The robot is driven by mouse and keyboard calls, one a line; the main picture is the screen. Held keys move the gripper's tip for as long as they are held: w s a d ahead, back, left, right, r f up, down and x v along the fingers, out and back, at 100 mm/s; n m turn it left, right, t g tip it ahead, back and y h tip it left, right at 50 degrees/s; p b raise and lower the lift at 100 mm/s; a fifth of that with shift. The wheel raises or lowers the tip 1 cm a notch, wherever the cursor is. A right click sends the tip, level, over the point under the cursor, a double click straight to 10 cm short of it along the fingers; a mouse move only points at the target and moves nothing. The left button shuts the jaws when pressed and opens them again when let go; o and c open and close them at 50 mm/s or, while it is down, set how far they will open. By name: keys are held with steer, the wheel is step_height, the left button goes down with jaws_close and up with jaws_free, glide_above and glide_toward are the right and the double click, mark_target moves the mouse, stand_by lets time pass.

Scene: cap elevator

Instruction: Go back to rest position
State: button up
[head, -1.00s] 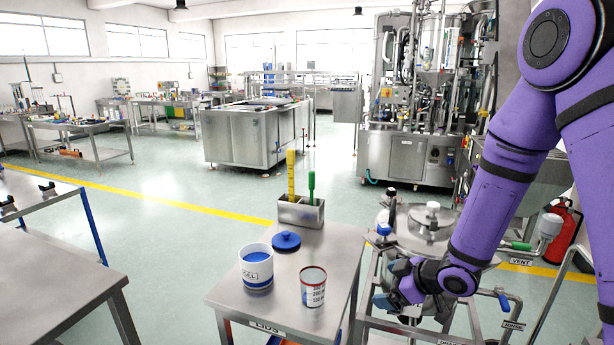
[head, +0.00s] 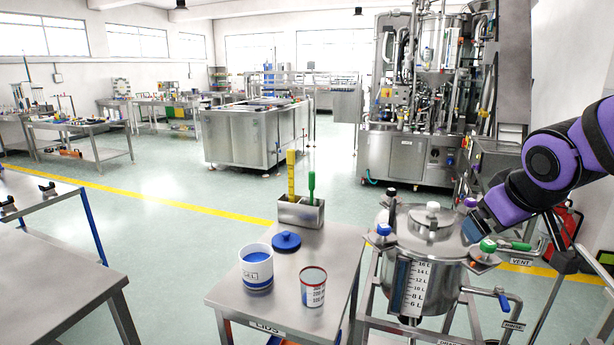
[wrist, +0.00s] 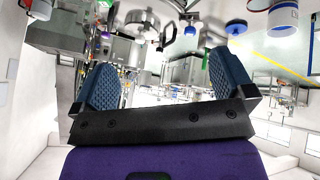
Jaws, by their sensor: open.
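My purple arm is folded at the right of the head view, above and to the right of the steel tank (head: 432,262). In the wrist view my gripper (wrist: 168,82) shows two blue textured fingers spread wide apart, with nothing between them. In the head view the fingers are hard to make out near the arm's end, right of the tank.
A steel table (head: 330,262) left of the tank holds a white tub (head: 257,272) of blue material, a blue lid (head: 286,241), a marked cup (head: 313,287) and a steel holder (head: 300,212) with yellow and green tools. A red extinguisher (head: 566,222) stands behind my arm.

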steer(key=s+r+m+g, duration=0.1)
steer(key=s+r, duration=0.1)
steer(key=s, duration=0.5)
steer(key=s+a+r+m+g+y, duration=0.1)
steer(key=s+r+m, duration=0.1)
steer(key=s, duration=0.6)
steer(key=shift+a+r, duration=0.25)
steer(key=shift+r, duration=0.15)
steer(key=shift+s, duration=0.1)
